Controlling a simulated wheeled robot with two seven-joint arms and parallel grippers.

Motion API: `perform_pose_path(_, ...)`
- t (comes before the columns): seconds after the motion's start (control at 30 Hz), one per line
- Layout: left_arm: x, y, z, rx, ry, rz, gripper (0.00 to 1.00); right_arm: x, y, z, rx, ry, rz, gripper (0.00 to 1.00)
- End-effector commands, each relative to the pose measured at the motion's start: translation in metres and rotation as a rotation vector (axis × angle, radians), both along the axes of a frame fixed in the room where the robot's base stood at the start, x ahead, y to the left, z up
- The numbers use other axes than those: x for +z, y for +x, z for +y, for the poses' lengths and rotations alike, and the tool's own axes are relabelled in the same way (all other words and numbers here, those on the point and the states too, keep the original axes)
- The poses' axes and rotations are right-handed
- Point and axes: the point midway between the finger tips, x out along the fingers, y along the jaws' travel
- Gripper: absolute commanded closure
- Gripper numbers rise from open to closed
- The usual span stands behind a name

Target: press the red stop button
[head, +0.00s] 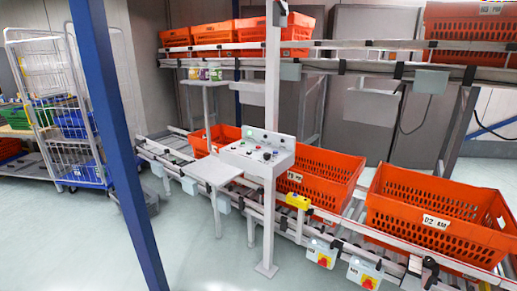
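A grey sloped control panel (258,150) stands on a white post in the middle of the head view. Several small buttons sit on its face, among them a green one and a small red one (267,155) near the lower middle. The buttons are too small to tell their shape or labels. Neither of my grippers is in view.
A blue post (112,140) crosses the left foreground. Orange totes (430,225) stand on the roller conveyor behind and right of the panel. Yellow-and-red switches (324,260) hang low on the conveyor's side. A small white table (215,171) adjoins the panel. Open floor lies in front.

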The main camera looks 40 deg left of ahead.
Motion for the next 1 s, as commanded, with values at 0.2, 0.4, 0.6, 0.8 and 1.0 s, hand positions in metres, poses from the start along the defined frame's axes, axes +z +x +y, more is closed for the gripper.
perform_pose_path(0.2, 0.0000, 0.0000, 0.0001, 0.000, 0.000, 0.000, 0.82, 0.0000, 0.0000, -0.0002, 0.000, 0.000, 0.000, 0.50)
perform_pose_path(0.4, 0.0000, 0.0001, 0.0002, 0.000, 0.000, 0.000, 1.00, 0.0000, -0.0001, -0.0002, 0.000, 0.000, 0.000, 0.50)
perform_pose_path(0.6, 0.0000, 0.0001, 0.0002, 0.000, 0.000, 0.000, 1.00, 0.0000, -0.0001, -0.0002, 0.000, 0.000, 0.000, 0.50)
perform_pose_path(0.8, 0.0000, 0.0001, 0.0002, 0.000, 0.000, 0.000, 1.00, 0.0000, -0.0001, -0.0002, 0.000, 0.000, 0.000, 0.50)
perform_pose_path(1.0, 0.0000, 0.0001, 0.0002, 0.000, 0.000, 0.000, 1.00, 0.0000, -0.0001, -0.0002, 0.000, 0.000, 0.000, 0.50)
